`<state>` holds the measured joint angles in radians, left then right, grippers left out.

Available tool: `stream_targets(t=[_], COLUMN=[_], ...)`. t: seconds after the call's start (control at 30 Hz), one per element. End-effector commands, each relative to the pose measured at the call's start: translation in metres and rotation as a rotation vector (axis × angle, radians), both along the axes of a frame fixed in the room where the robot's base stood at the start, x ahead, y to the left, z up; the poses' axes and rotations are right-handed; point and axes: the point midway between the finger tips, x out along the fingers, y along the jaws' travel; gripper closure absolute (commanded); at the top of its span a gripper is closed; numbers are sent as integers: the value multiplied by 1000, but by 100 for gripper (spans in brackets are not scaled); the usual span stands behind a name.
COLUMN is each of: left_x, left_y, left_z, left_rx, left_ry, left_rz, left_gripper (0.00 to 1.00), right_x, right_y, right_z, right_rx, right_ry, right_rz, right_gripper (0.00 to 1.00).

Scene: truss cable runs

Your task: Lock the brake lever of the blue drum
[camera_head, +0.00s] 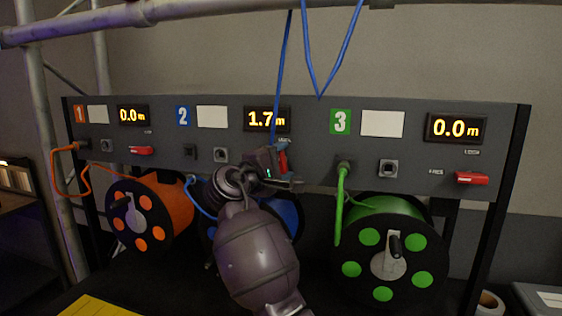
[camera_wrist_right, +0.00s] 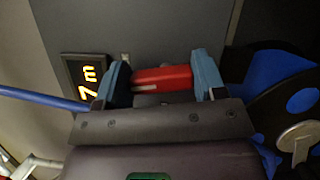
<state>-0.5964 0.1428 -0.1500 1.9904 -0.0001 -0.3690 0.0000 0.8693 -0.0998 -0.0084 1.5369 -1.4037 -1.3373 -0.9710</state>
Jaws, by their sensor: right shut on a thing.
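The red brake lever (camera_head: 283,157) of the blue drum stands nearly upright on the panel, below the 1.7 m display (camera_head: 267,119). My right gripper (camera_head: 275,162) is at this lever and partly hides it. In the right wrist view, the red lever (camera_wrist_right: 162,78) lies between the two blue fingertips of my right gripper (camera_wrist_right: 161,80), which is shut on it. The blue drum (camera_head: 287,216) sits below, mostly hidden behind my right arm; its blue side and black flange also show in the right wrist view (camera_wrist_right: 283,75). My left gripper is out of view.
The orange drum (camera_head: 162,215) and green drum (camera_head: 390,240) stand either side; their red levers (camera_head: 140,150) (camera_head: 472,178) lie about level. A blue cable (camera_head: 282,75) hangs down across the panel (camera_head: 310,150) close to my right gripper. A green cable (camera_head: 341,205) hangs right.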

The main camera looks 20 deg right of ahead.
Motion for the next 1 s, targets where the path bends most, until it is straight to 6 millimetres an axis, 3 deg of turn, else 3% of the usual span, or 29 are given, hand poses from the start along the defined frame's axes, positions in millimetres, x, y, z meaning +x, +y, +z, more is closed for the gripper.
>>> stream_targets(t=[0.4, 0.97, 1.0], left_x=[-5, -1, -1], left_y=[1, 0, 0], left_z=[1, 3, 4], left_rx=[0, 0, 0], left_ry=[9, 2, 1], left_rz=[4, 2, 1], left_gripper=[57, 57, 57], right_x=[-1, -1, -1], right_y=[-1, -1, -1], right_z=[-2, -3, -3], right_rx=[164, 190, 191], right_ry=[-107, -124, -124], right_rz=[-1, -1, -1], right_gripper=[60, 60, 33])
